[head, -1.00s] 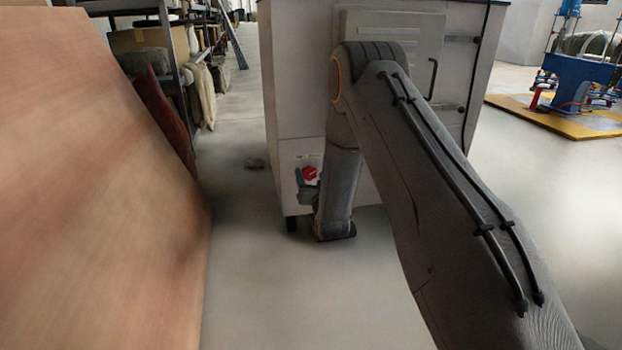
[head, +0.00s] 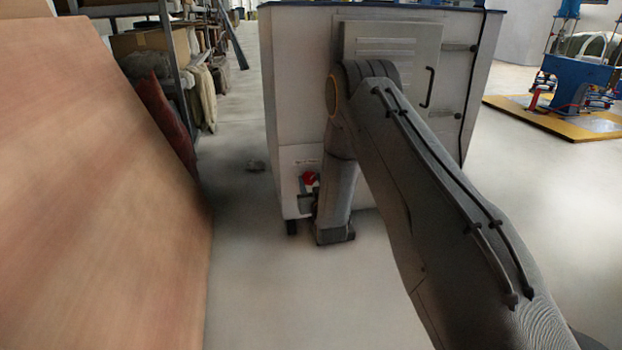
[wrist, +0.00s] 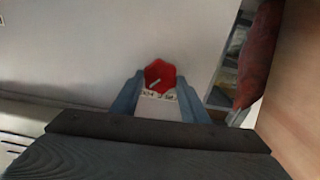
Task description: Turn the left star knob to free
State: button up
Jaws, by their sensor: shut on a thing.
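The red star knob (head: 309,179) is low on the near face of the pale cabinet (head: 291,110), beside my arm in the head view. In the wrist view the red knob (wrist: 160,75) sits between the two blue-grey fingers of my gripper (wrist: 159,90). The gripper is shut on it. A white label with dark lettering, too small to read fully, shows just below the knob in the wrist view. My arm hides part of the cabinet face in the head view. No second knob shows.
A large wooden panel (head: 95,200) stands close on the left. Shelves with boxes and cloth (head: 165,85) stand behind it. A blue machine on a yellow base (head: 565,85) is at the far right. The floor before the cabinet is clear.

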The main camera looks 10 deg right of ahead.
jog(key=n+p, duration=0.3)
jog(key=n, duration=0.1)
jog(key=shift+a+n, duration=0.1)
jog(key=shift+n, duration=0.2)
jog(key=n+p, duration=0.3)
jog(key=n, duration=0.2)
jog(key=shift+p, duration=0.3)
jog(key=n+p, duration=0.2)
jog(key=n, duration=0.3)
jog(key=shift+a+f+n, duration=0.1)
jog(key=shift+f+n, duration=0.05)
jog(key=shift+n, duration=0.25)
jog(key=n+p, duration=0.2)
jog(key=n, duration=0.2)
jog(key=shift+f+n, duration=0.1)
jog(key=shift+n, duration=0.3)
jog(key=o, duration=1.1)
jog(key=shift+s+p, duration=1.45)
jog(key=shift+s, duration=2.45)
